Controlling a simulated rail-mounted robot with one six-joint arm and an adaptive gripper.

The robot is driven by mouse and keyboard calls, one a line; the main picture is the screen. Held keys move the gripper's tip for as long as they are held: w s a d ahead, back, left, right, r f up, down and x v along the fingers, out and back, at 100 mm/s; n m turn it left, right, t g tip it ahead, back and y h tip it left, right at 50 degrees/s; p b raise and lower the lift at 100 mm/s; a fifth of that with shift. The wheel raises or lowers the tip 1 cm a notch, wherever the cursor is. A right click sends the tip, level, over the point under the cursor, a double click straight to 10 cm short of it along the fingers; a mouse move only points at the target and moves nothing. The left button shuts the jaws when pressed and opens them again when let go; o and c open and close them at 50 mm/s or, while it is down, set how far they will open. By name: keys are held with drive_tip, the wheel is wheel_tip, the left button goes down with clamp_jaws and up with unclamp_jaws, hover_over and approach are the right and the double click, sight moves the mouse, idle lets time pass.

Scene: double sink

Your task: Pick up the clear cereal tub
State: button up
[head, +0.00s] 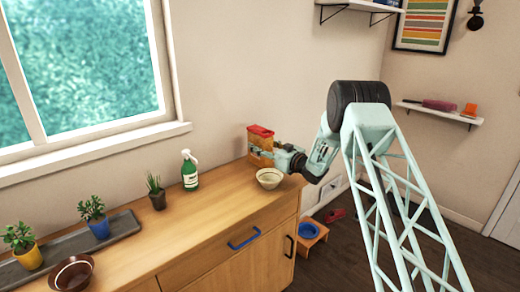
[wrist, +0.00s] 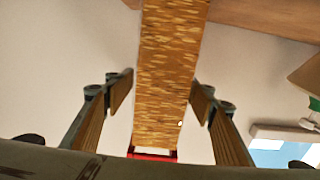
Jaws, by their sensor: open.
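The clear cereal tub (head: 259,150) has a red lid and brown cereal showing through its sides. It stands upright at the far right end of the wooden counter, against the wall. My gripper (head: 275,156) is at the tub in the head view and hides part of it. In the wrist view the tub (wrist: 167,75) runs down the middle, with its red lid at the bottom. My open fingers (wrist: 162,95) stand on both sides of it, with a gap on each side.
A cream bowl (head: 269,179) sits on the counter (head: 215,210) just in front of the tub. A green spray bottle (head: 190,171) and a potted plant (head: 156,194) stand further left. The counter between bottle and bowl is clear.

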sight(260, 129)
drive_tip(key=shift+c, duration=0.7)
drive_tip(key=c, duration=1)
drive_tip(key=shift+o, duration=0.2)
drive_tip(key=shift+r, duration=0.2)
drive_tip(key=shift+r+p, duration=1.1)
drive_tip(key=shift+r, duration=3.75)
